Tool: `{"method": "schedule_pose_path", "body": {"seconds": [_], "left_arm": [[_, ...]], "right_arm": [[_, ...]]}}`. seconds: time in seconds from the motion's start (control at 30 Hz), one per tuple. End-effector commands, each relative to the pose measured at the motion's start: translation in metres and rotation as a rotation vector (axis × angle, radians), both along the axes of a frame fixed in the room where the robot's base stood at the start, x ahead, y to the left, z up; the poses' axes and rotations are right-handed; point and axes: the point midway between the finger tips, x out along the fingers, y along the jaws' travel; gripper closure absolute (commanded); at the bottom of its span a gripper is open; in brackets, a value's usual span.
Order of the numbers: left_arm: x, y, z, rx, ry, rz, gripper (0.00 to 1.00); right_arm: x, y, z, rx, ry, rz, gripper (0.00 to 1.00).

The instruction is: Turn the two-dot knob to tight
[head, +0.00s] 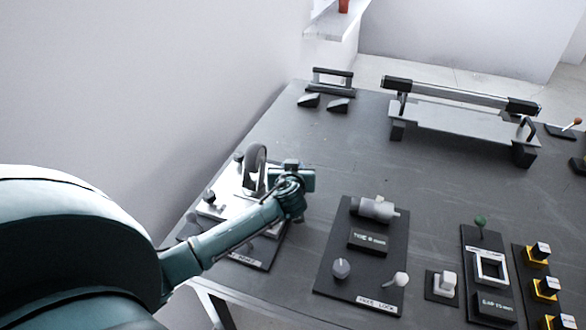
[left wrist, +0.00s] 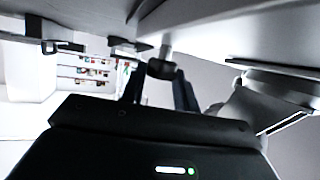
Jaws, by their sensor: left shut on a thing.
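My left arm reaches in from the left in the head view, and its wrist is over the right side of a panel (head: 238,262) at the table's left edge. The wrist covers part of that panel and hides the fingertips. In the left wrist view my left gripper (left wrist: 160,82) is shut on a small dark knob (left wrist: 161,68) on a pale stem, with one finger on each side. I cannot make out any dots or a tight mark on it. My right gripper is in neither view.
On the same panel stand a grey wheel (head: 256,160) and a black knob (head: 209,196). Right of it is a dark board (head: 330,270) with a cylinder, a round knob and a lever. More fixtures stand farther right. The table's middle (head: 350,150) is clear.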

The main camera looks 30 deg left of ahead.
Motion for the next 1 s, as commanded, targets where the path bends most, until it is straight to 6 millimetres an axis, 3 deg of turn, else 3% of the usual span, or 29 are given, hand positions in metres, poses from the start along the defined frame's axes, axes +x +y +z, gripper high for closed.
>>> {"method": "schedule_pose_path", "body": {"seconds": [0.23,0.27,0.53,0.83,1.0], "left_arm": [[-0.001,-0.004,-0.004,-0.004,0.007,-0.009,0.93],[-0.001,-0.004,-0.004,-0.004,0.007,-0.009,0.69],[0.0,-0.001,-0.002,-0.001,0.004,-0.004,0.48],[-0.003,-0.003,0.002,-0.001,0.003,-0.002,0.48],[-0.023,-0.015,0.015,-0.004,0.004,-0.003,0.48]], "right_arm": [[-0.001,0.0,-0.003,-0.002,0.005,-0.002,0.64],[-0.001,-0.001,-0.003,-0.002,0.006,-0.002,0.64],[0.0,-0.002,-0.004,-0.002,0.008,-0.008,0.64],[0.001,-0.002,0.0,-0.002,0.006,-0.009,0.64],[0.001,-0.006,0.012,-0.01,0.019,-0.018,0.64]]}}
